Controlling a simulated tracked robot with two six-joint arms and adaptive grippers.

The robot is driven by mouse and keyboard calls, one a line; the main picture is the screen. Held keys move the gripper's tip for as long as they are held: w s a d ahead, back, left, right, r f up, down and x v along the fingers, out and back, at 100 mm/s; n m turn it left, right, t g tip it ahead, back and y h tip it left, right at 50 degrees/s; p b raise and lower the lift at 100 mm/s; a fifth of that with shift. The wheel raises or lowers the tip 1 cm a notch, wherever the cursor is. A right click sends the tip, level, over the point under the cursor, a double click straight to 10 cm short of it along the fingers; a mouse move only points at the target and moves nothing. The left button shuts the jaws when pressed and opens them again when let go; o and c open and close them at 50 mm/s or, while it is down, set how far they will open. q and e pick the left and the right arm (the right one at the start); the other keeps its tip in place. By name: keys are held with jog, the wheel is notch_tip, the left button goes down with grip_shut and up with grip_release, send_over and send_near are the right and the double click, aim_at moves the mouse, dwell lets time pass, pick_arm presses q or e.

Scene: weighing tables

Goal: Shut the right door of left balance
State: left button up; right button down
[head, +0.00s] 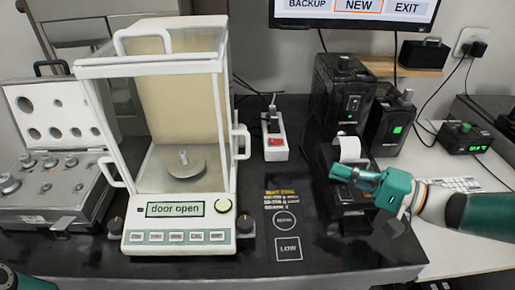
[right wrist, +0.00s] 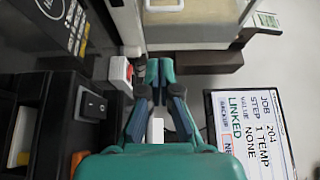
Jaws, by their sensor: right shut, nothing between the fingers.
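The left balance (head: 180,213) is a white-framed glass case with a round pan inside, and its display reads "door open". Its right door handle (head: 243,142) is a white bar on the case's right side. I cannot tell from the clear panes how far that door stands open. My right gripper (head: 356,178) is shut and empty, to the right of the balance and apart from it, over the black printer. In the right wrist view my right gripper (right wrist: 160,74) has its fingertips together. My left gripper is not in view; only a teal part of mine shows at the bottom left corner.
A white power strip (head: 275,138) with a red switch lies between balance and printer (head: 346,202). An open weight case (head: 45,190) stands left of the balance. Black devices (head: 340,100) stand at the back right.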

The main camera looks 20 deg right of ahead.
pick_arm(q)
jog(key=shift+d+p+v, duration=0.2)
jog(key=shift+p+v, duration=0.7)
pick_arm(e)
jog(key=x, duration=1.9)
jog(key=shift+w+a, duration=0.1)
jog(key=shift+a, duration=0.05)
